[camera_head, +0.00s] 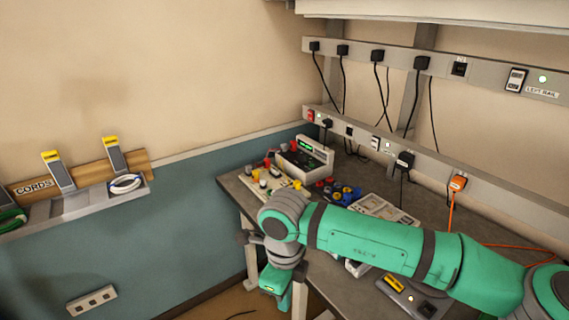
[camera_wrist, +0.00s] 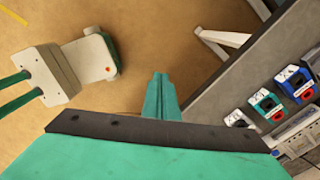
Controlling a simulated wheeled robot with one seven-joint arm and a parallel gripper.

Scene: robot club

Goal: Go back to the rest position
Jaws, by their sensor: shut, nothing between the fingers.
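My gripper shows in the wrist view (camera_wrist: 160,88) with its green fingers shut together and nothing between them. It points down over the floor, just left of the bench edge. In the head view my green arm reaches across the bench from the lower right, and my gripper (camera_head: 275,285) hangs at the bench's near left corner, partly cut off by the arm's wrist. The gripper holds nothing.
The grey bench (camera_head: 236,190) carries a device with a green display (camera_head: 305,155), coloured parts (camera_head: 338,192) and a tray (camera_head: 385,210). Power rails with black plugs (camera_head: 421,63) and an orange plug (camera_head: 457,183) line the wall. A cord shelf (camera_head: 75,207) is at left.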

